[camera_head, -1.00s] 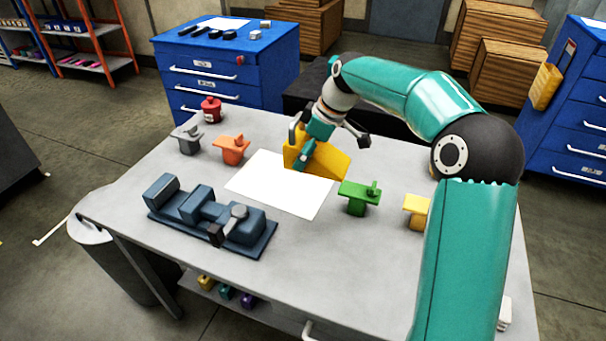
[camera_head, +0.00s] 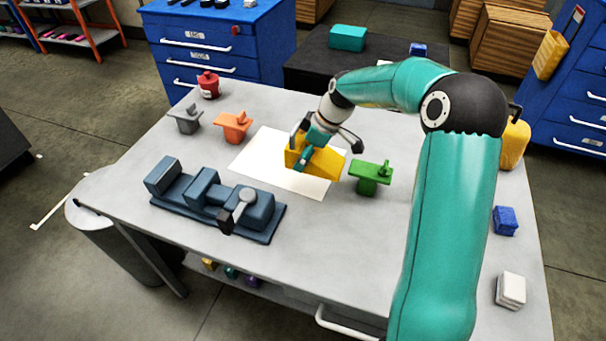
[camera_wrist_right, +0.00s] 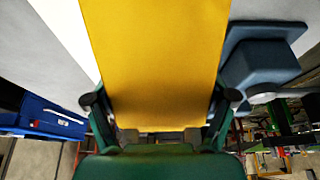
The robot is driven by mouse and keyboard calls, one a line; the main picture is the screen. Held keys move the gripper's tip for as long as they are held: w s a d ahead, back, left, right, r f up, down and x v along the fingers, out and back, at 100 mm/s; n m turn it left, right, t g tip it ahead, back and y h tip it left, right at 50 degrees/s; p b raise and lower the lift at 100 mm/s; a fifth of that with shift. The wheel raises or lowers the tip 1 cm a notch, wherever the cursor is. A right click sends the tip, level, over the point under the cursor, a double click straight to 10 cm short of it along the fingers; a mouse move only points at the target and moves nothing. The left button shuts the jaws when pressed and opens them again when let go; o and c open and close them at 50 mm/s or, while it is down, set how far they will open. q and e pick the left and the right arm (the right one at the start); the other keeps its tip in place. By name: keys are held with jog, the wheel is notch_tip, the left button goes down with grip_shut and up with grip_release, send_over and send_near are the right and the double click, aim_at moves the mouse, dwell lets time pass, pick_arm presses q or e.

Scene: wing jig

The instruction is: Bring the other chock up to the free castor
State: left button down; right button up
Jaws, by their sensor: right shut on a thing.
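The yellow wedge-shaped chock (camera_head: 325,165) is over the right part of the white sheet on the grey table. My right gripper (camera_head: 306,152) is shut on it from above. Whether the chock touches the sheet or hangs just above it, I cannot tell. In the right wrist view the chock (camera_wrist_right: 155,60) fills the middle, between the two fingers of my right gripper (camera_wrist_right: 158,108). I cannot make out a castor or a second chock in either view. My left gripper is not in view.
A dark blue fixture (camera_head: 185,190) lies front left of the white sheet (camera_head: 258,160). A green block (camera_head: 371,176) stands close right of the chock; orange (camera_head: 233,126) and grey (camera_head: 185,118) blocks stand left. A red canister (camera_head: 209,85) stands at the back. The table's front middle is clear.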

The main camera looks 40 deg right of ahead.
aim_at(301, 179)
jog(key=shift+f, duration=3.6)
jog(key=o, duration=1.7)
